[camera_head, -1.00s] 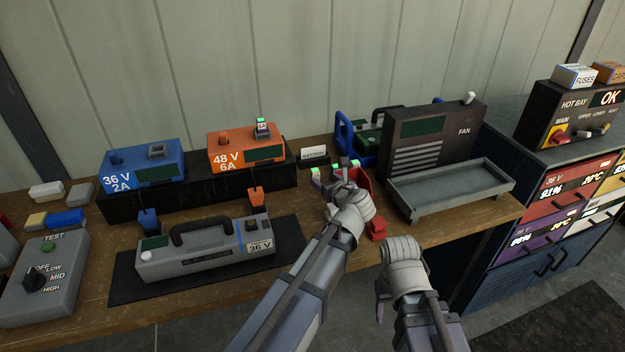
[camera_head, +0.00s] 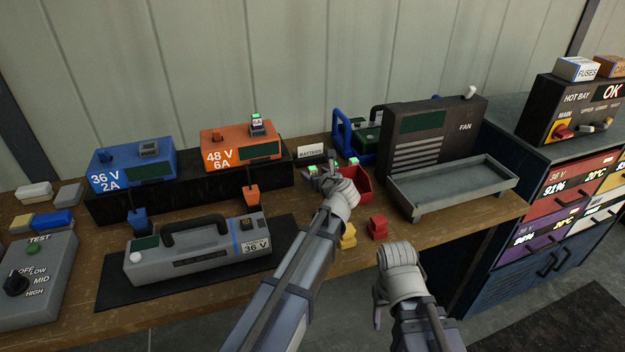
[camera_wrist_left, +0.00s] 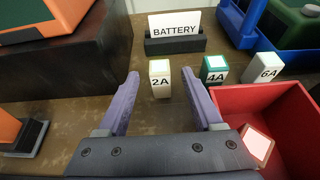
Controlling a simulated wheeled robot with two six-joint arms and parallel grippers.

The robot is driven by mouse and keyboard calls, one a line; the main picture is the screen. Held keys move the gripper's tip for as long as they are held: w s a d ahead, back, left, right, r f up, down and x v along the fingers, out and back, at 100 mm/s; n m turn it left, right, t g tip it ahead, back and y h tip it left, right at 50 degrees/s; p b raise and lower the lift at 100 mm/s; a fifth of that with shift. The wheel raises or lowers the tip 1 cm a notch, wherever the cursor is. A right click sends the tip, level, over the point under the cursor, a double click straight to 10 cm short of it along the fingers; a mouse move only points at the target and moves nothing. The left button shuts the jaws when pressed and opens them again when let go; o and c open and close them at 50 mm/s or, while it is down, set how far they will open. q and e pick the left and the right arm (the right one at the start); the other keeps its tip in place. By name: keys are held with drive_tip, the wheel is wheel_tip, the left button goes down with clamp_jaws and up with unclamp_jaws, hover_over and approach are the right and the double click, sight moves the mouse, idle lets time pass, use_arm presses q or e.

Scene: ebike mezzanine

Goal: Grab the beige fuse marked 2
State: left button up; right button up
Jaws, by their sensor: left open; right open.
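The beige fuse (camera_wrist_left: 161,80), marked 2A, stands upright on the bench in the left wrist view. It is ahead of and between the spread fingertips of my left gripper (camera_wrist_left: 160,85), with gaps on both sides. My left gripper (camera_head: 332,172) is open and empty, pointing at the BATTERY card; in the head view I cannot clearly make out the beige fuse. A green-topped 4A fuse (camera_wrist_left: 215,70) and a white 6A fuse (camera_wrist_left: 262,69) stand to its right. My right gripper (camera_head: 378,303) is open, low in front of the bench, its fingers mostly hidden by the wrist.
A red bin (camera_wrist_left: 275,105) lies right of my left gripper. The BATTERY card (camera_wrist_left: 174,27) stands behind the beige fuse. A dark riser (camera_wrist_left: 60,75) is to the left. A fan unit (camera_head: 425,135) and grey tray (camera_head: 450,187) stand further right. Yellow (camera_head: 348,236) and red (camera_head: 378,227) pieces lie near the front edge.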

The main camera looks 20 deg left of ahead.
sight(310, 167)
use_arm(q)
drive_tip(key=shift+r+b+x, duration=0.15)
drive_tip(key=shift+b+x, duration=0.2)
drive_tip(key=shift+x, duration=1.05)
drive_tip(key=shift+r+b+x, duration=0.2)
drive_tip(key=shift+b+x, duration=0.1)
drive_tip(key=shift+x, duration=1.1)
drive_tip(key=shift+r, duration=0.1)
clamp_jaws()
